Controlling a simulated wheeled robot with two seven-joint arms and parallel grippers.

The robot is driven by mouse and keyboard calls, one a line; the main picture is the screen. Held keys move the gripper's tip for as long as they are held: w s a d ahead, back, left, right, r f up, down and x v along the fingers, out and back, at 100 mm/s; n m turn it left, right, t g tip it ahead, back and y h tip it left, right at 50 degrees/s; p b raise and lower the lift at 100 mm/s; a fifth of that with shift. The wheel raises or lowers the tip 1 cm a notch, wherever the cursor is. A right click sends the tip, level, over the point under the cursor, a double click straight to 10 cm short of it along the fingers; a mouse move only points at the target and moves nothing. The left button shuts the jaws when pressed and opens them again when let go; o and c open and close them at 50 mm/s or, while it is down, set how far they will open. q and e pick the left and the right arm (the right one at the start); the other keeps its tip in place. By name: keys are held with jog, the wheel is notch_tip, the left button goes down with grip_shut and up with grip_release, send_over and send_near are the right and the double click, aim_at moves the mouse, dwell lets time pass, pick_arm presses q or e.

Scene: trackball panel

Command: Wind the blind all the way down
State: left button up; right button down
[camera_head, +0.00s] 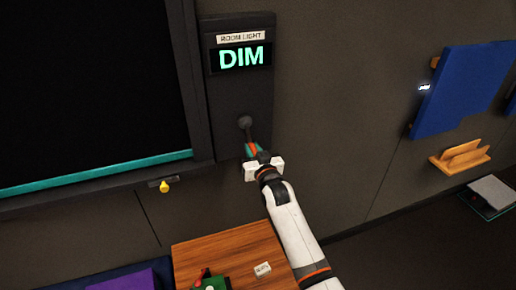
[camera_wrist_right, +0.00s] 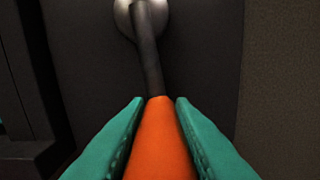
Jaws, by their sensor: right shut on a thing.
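The blind (camera_head: 95,90) shows as a dark panel at the left, with a teal bar (camera_head: 100,172) along its bottom edge, just above the frame's lower side. A crank on the wall panel beside it has a round grey hub (camera_head: 245,122) and an orange handle (camera_head: 252,147). In the right wrist view the grey rod runs from the hub (camera_wrist_right: 140,18) down to the orange handle (camera_wrist_right: 160,140). My right gripper (camera_head: 254,150) has its teal fingers closed on both sides of the handle. The handle hangs below the hub. My left gripper is out of view.
A display (camera_head: 240,57) above the crank reads DIM under a ROOM LIGHT label. A yellow knob (camera_head: 164,187) sits below the frame. A wooden surface (camera_head: 222,250) below carries a green object (camera_head: 212,283) and a small white tag (camera_head: 262,269). A blue board (camera_head: 465,88) is at the right.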

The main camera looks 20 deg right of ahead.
jog(key=shift+a+f+m, duration=0.1)
jog(key=shift+a+m, duration=0.4)
jog(key=shift+m, duration=0.3)
jog(key=c, duration=1.3)
grip_release()
jog(key=shift+o, duration=0.2)
jog(key=shift+s, duration=0.5)
jog(key=s+b, duration=0.2)
jog(key=s, duration=0.9)
jog(key=shift+d, duration=0.15)
